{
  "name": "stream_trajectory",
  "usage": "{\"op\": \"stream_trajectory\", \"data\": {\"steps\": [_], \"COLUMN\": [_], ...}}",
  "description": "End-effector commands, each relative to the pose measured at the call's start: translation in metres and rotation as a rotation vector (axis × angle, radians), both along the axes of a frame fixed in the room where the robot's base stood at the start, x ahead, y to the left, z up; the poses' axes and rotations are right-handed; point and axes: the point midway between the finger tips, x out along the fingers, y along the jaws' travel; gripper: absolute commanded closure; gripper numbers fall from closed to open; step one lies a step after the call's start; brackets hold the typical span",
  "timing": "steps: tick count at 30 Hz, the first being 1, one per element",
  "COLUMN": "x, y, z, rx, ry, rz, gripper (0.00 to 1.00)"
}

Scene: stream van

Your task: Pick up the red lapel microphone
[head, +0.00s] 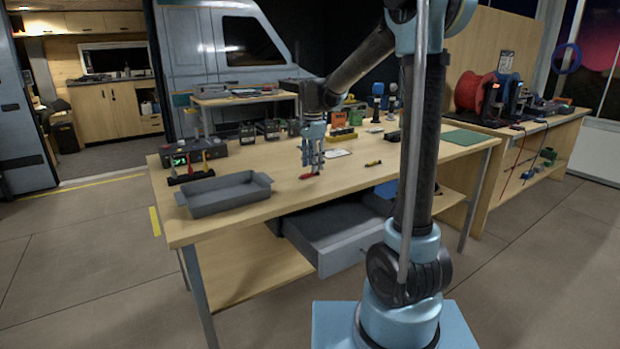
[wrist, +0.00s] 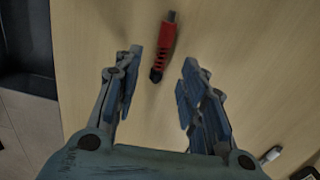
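The red lapel microphone (wrist: 165,42) is a small red piece with a grey end and a dark end, lying on the wooden workbench. It also shows as a red spot under my gripper in the head view (head: 307,177). My gripper (head: 312,165) points down over the bench near its front edge. In the wrist view my gripper (wrist: 161,72) is open, with its two fingers apart. The microphone shows between and a little beyond the fingertips, and nothing is held. I cannot tell the exact height of the fingertips above the bench.
A grey tray (head: 222,208) stands to the left on the workbench (head: 270,213). A yellow-black tool (head: 373,163) and a white card (head: 337,153) lie to the right. Several devices line the back. A drawer (head: 347,249) stands open below the front edge.

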Motion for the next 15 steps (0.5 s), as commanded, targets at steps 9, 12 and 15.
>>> {"op": "stream_trajectory", "data": {"steps": [9,12,15], "x": [0.002,0.001,0.001], "y": [-0.001,-0.001,-0.001], "z": [-0.03,-0.031,-0.031], "rx": [0.0,0.0,0.0], "ry": [0.0,0.0,0.0], "rz": [0.0,0.0,0.0], "gripper": [0.62,0.62,0.62]}}
